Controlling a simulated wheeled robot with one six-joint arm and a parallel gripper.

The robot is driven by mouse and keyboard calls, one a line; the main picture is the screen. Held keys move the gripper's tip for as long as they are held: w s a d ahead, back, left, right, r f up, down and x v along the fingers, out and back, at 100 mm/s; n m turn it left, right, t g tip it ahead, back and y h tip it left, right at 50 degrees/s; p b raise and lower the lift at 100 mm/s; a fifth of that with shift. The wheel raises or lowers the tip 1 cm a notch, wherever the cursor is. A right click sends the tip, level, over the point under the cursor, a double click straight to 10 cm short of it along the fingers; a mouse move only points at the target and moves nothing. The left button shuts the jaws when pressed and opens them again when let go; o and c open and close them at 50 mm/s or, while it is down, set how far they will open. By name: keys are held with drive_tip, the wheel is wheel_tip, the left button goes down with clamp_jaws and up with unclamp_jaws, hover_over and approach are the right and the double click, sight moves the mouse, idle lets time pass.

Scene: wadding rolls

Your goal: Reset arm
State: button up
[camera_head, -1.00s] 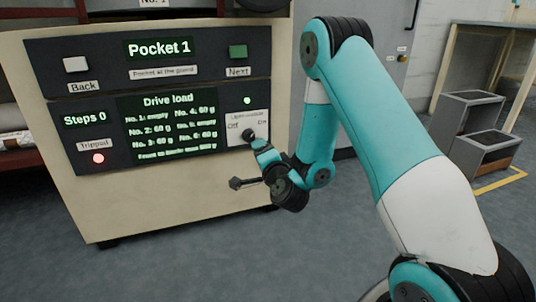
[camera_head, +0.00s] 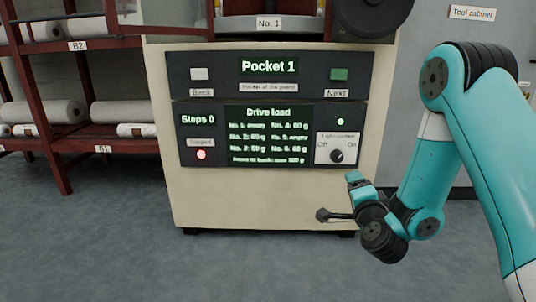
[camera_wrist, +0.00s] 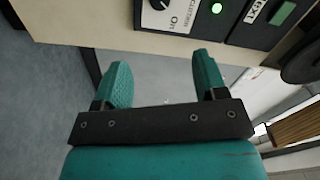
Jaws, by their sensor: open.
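My gripper (camera_wrist: 160,82) is open and empty in the wrist view, its two teal fingers apart with floor and machine edge beyond them. In the head view my gripper (camera_head: 352,180) is small, below and right of the light curtain knob (camera_head: 337,156), in front of the machine's lower right side. The knob also shows at the top of the wrist view (camera_wrist: 160,4), apart from the fingers. The machine (camera_head: 270,200) is cream with dark panels. Its display reads Pocket 1, Steps 0 and Drive load. The Tripped lamp (camera_head: 201,155) glows red and a small lamp (camera_head: 340,121) glows green.
A red rack (camera_head: 62,150) with white rolls stands at the left. A grey tool cabinet (camera_head: 440,30) stands behind my arm at the right. A dark round part (camera_head: 374,14) is on the machine's upper right. The grey floor in front is clear.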

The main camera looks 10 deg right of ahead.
drive_tip(key=s+a+r+n+g+y+p, duration=0.3)
drive_tip(key=a+r+n+y+p, duration=0.35)
drive_tip(key=a+r, duration=0.25)
drive_tip(key=s+a+r+n+g+y+p, duration=0.3)
drive_tip(key=a+r+n+g+y+p, duration=0.25)
drive_tip(key=a+r, duration=0.4)
drive_tip(key=s+a+r+n+g+h+p, duration=0.15)
drive_tip(key=s+r+n+g+p, duration=0.25)
drive_tip(key=s+r+n+p, duration=0.55)
drive_tip(key=s+d+r+n+g+h+p, duration=0.1)
drive_tip(key=s+r+n+g+h+p, duration=0.15)
drive_tip(key=s+r+g+p, duration=0.75)
drive_tip(key=s+r+t+p, duration=0.2)
drive_tip(key=r+p, duration=1.3)
drive_tip(key=r, duration=0.1)
drive_tip(key=s+r+t+p, duration=0.2)
drive_tip(key=r+t+p, duration=0.1)
drive_tip(key=r+p, duration=1.2)
wheel_tip(320, 180, up, 2)
drive_tip(key=shift+a+r+y, duration=0.1)
drive_tip(key=shift+a+y, duration=0.15)
drive_tip(key=shift+y, duration=0.05)
drive_tip(key=shift+s, duration=0.1)
